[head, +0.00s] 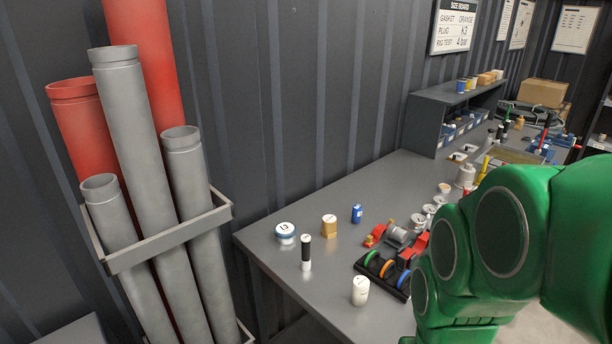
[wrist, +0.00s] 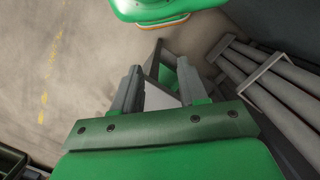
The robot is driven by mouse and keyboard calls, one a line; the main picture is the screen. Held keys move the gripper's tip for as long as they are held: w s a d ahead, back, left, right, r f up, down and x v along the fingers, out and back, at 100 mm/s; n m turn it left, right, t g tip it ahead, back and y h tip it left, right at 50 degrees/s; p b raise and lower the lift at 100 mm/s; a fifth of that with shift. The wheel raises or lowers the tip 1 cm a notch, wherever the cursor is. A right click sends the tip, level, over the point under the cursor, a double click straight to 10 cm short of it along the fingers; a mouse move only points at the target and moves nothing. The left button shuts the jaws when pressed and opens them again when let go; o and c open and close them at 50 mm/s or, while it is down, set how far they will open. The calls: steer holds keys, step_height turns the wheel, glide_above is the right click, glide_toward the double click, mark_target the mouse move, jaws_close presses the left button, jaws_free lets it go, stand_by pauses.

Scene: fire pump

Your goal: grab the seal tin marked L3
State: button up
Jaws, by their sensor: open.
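The seal tin marked L3 (head: 286,234) is a short round tin with a white lid and a blue side band. It stands upright near the left corner of the grey workbench (head: 330,288) in the head view. My gripper (wrist: 159,78) shows in the wrist view with its two grey fingers apart. Nothing is held between them; a grey structure shows behind the gap. The tin is not in the wrist view. In the head view my green arm covers the lower right, and my fingers are hidden.
A white bottle (head: 360,291) and a black tray of coloured rings (head: 383,270) are closer. A rack of pipes (head: 165,238) stands left of the bench.

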steer(key=shift+o, duration=0.3)
steer(key=o, duration=1)
